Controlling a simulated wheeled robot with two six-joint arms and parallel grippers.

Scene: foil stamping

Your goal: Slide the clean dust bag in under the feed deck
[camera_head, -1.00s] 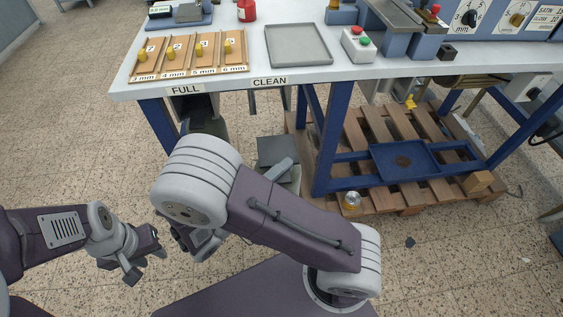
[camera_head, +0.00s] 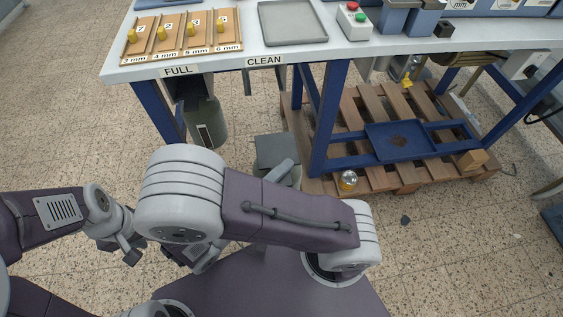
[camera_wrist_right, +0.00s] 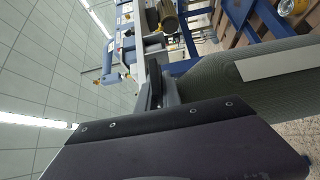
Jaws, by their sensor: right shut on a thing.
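A grey-green cylindrical bag with a pale strip (camera_wrist_right: 270,68) fills the right of the right wrist view, against the jaws of my right gripper (camera_wrist_right: 162,92), which is shut on it. In the head view my right gripper (camera_head: 192,256) is low in front of the bench, mostly hidden by my own arm, and the held bag is hidden there. A second dark green bag (camera_head: 206,122) hangs under the bench edge near the FULL label (camera_head: 178,70). The CLEAN label (camera_head: 264,61) is to its right. My left gripper (camera_head: 128,249) is at lower left, its fingertips partly covered.
The bench (camera_head: 225,62) stands on blue legs. A wooden pallet (camera_head: 370,112) with a blue tray frame (camera_head: 400,141) and a small can (camera_head: 348,181) is to the right. Floor is open on the left.

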